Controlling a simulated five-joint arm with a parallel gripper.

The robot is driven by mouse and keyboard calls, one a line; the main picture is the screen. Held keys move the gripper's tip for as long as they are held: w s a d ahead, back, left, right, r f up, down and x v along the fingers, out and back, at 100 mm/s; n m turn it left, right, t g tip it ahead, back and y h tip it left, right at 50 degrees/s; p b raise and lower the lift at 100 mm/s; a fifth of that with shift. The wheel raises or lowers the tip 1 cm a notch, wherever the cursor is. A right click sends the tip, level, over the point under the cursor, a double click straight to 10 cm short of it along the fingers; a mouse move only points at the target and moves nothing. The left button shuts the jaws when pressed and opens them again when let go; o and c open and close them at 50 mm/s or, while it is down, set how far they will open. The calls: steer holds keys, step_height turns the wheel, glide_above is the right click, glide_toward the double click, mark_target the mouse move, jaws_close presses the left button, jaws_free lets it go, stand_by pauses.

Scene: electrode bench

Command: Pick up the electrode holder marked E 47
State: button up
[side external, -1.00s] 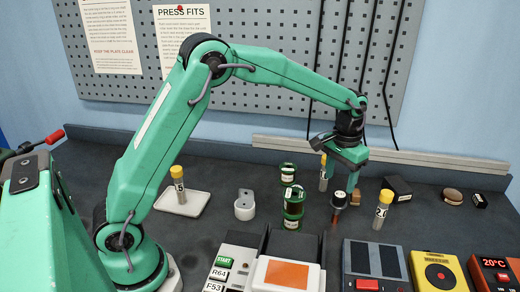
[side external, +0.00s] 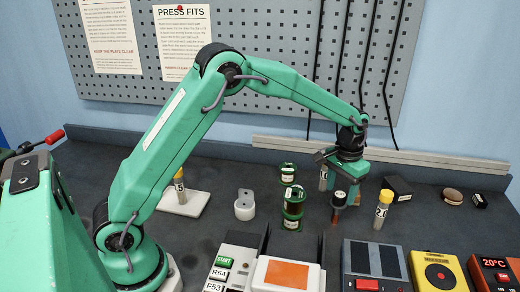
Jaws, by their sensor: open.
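My gripper (side external: 345,192) is open and points down at the right of the bench, low over the standing pieces. A short dark-topped piece with a copper-coloured lower part (side external: 338,207) stands at its fingers; it may be an electrode holder. I cannot tell whether it is between the fingers or just in front of them. A clear tube (side external: 323,181) stands beside the left finger, its top hidden by the gripper. A yellow-capped tube marked 2.0 (side external: 381,212) stands to the right. I cannot read E 47 on any piece.
Two dark green spools (side external: 293,207) and a pale grey bracket (side external: 245,206) stand left of the gripper. A black block (side external: 397,188) lies to the right. A white tray (side external: 190,208) holds another yellow-capped tube. Boxes and an orange-topped device (side external: 288,273) fill the front.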

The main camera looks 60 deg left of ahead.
mark_target(340, 194)
steer(key=shift+d+f, duration=0.1)
steer(key=shift+f, duration=2.4)
steer(key=c, duration=1)
steer(key=shift+r, duration=0.1)
steer(key=shift+r, duration=0.85)
step_height(340, 194, up, 2)
steer(key=shift+r, duration=0.2)
steer(key=s+d+r, duration=0.2)
steer(key=d, duration=0.1)
steer(key=s+d+r, duration=0.2)
steer(key=s+d, duration=0.1)
steer(key=s+d+r, duration=0.2)
steer(key=d, duration=0.1)
steer(key=shift+s+r, duration=0.2)
steer(key=shift+r, duration=0.2)
